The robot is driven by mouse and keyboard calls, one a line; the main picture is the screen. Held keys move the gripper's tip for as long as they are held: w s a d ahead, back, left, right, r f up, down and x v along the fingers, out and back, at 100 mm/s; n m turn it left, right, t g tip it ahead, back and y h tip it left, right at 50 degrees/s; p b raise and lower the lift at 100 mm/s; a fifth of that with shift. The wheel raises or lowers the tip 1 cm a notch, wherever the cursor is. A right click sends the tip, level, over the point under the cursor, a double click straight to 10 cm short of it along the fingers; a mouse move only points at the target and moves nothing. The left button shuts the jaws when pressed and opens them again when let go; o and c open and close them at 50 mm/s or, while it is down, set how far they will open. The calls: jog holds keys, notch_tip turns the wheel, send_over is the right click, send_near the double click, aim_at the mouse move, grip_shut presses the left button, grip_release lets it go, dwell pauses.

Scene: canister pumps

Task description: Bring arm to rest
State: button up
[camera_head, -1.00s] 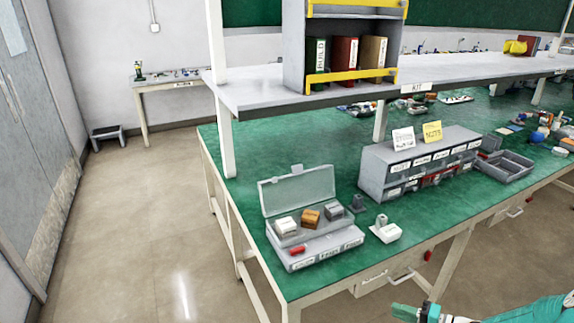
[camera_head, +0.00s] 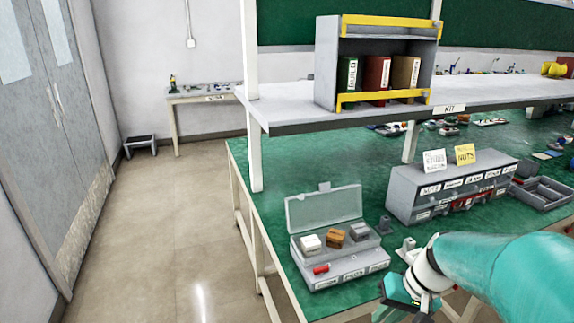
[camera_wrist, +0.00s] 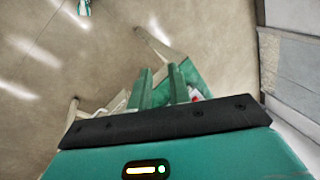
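My teal arm (camera_head: 500,265) reaches in from the lower right of the head view, over the front edge of the green workbench (camera_head: 350,165). My gripper (camera_head: 384,308) hangs at the bottom of that view, just in front of the bench edge, partly cut off. In the wrist view my gripper (camera_wrist: 161,82) shows two green fingers with a gap between them. Nothing shows held in the gap. Past the fingers are the floor and a bench edge.
An open grey organizer box (camera_head: 338,268) with small blocks stands at the bench's near left corner. A labelled drawer unit (camera_head: 452,190) is behind my arm. A shelf (camera_head: 290,113) with binders runs above. The floor (camera_head: 165,240) at left is clear.

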jog(key=s+a+r+n+t+h, duration=0.1)
jog(key=s+a+r+t+h, duration=0.3)
jog(key=s+r, duration=0.6)
jog(key=shift+s+a+r+t, duration=0.35)
jog(key=shift+a+r, duration=0.2)
jog(key=shift+a, duration=0.15)
